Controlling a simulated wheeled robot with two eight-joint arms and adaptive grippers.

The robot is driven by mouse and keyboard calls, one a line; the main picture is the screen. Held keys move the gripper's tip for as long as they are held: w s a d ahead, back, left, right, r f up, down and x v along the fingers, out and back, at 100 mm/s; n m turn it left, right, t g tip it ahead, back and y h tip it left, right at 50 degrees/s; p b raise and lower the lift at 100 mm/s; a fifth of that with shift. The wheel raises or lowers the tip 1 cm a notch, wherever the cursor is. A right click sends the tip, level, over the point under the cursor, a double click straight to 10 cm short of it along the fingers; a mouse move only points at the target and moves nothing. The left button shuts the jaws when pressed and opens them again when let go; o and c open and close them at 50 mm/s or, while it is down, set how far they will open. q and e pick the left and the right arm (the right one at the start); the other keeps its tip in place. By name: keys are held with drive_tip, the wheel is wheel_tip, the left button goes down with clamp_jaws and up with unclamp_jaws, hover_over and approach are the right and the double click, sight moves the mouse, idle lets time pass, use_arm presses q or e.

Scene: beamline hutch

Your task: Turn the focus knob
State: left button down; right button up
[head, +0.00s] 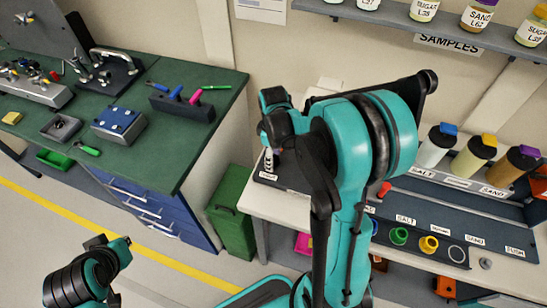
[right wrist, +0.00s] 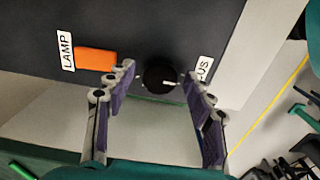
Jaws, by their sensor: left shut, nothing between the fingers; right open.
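The focus knob (right wrist: 160,75) is a round black dial with a white pointer mark, on a dark panel (right wrist: 205,30). The pointer faces right, toward a white label (right wrist: 204,70) that is partly covered by a finger. My right gripper (right wrist: 162,77) is open, with one fingertip on each side of the knob; I cannot tell whether they touch it. In the head view my right arm hides most of the knob's panel (head: 268,179) and the knob itself. My left gripper (head: 113,293) is low at the left in the head view, shut and empty, mostly hidden by its arm.
An orange lamp switch (right wrist: 96,60) sits left of the knob, close to a fingertip. The white bench (head: 287,208) also carries a dark sample rack (head: 455,253) and jars. A green-topped bench (head: 150,150) with tools stands at left. A green bin (head: 232,222) stands between the benches.

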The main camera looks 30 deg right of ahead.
drive_tip(key=c, duration=1.1)
drive_tip(key=shift+m, duration=0.4)
drive_tip(key=m, duration=1.2)
drive_tip(key=shift+m, duration=2.1)
